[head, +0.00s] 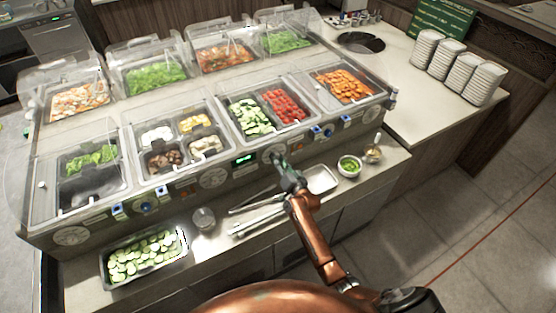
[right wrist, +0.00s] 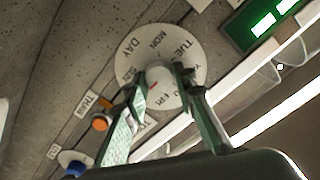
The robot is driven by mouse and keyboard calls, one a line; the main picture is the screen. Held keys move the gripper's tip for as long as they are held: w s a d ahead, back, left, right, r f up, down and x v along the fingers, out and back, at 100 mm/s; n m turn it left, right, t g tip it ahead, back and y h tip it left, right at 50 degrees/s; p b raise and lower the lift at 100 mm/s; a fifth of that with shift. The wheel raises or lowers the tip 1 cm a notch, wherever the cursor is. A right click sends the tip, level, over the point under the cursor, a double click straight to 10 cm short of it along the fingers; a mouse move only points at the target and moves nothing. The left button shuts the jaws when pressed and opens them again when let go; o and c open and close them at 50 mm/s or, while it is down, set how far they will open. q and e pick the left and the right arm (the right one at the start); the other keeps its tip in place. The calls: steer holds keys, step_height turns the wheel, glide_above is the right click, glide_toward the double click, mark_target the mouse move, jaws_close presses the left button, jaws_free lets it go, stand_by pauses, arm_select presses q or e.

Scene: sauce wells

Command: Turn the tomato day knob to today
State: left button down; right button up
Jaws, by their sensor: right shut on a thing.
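In the right wrist view, the day dial (right wrist: 128,50) is a pale round plate printed DAY, MON, TUE and FRI, with other letters partly covered. The pale round knob (right wrist: 160,75) sits at its middle, with a small red mark on its lower left side. My right gripper (right wrist: 164,78) has one finger on each side of the knob and is shut on it. In the head view my right gripper (head: 280,163) reaches the counter's front panel below the red tomatoes (head: 283,105) and hides most of the dial there. My left gripper is not in view.
A green-lit display (head: 244,159) and another dial (head: 214,178) are to the left on the panel. A tray of cucumber slices (head: 103,272), tongs (head: 258,222) and small bowls (head: 349,166) stand on the ledge below. An orange button (right wrist: 100,123) is near my fingers.

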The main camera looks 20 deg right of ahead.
steer(key=o, duration=1.1)
steer(key=shift+o, duration=0.2)
steer(key=s+d, duration=0.1)
steer(key=s, duration=1.1)
steer(key=shift+d+r, duration=0.15)
steer(key=shift+r, duration=0.05)
